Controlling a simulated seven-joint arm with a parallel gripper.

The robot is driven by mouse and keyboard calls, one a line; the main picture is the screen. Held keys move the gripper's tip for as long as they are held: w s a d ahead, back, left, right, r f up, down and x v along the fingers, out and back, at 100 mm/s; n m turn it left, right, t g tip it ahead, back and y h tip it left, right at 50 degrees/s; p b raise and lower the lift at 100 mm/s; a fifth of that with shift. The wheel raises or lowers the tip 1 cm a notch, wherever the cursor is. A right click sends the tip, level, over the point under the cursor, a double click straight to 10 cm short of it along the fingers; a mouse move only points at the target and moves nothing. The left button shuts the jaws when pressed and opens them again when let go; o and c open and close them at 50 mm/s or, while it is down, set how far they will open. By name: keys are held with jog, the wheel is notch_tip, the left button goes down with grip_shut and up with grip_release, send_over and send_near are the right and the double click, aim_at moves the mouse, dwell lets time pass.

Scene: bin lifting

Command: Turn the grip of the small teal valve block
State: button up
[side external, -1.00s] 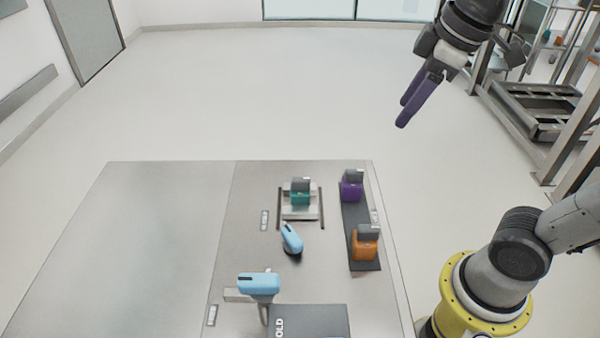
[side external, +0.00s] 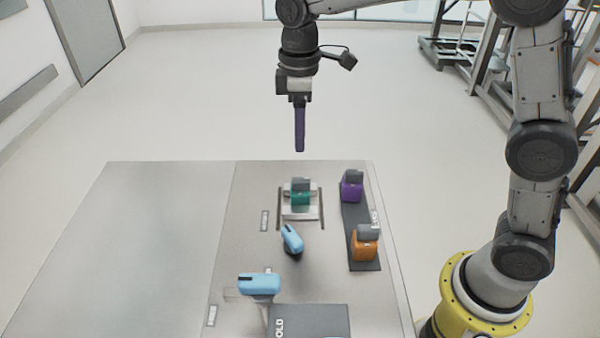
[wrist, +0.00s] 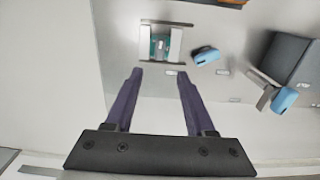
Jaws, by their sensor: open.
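The small teal valve block (side external: 300,198) with a grey grip (side external: 300,184) on top sits upright on a light metal plate between two dark rails on the table. It also shows in the wrist view (wrist: 160,48), at the top, beyond my fingertips. My gripper (side external: 300,150), with purple fingers, points straight down above the teal block, well clear of it. In the wrist view my gripper (wrist: 159,72) has its two fingers wide apart with nothing between them.
A purple block (side external: 351,190) and an orange block (side external: 364,248) stand on a dark strip (side external: 362,220) to the right. Two light-blue handled pieces, one small (side external: 292,238) and one larger (side external: 259,284), stand nearer, beside a dark box (side external: 308,320). The table's left part (side external: 120,250) is bare.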

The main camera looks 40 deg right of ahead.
aim_at(300, 178)
notch_tip(300, 178, down, 11)
jog(key=shift+f, duration=0.1)
dwell(0.3)
grip_shut()
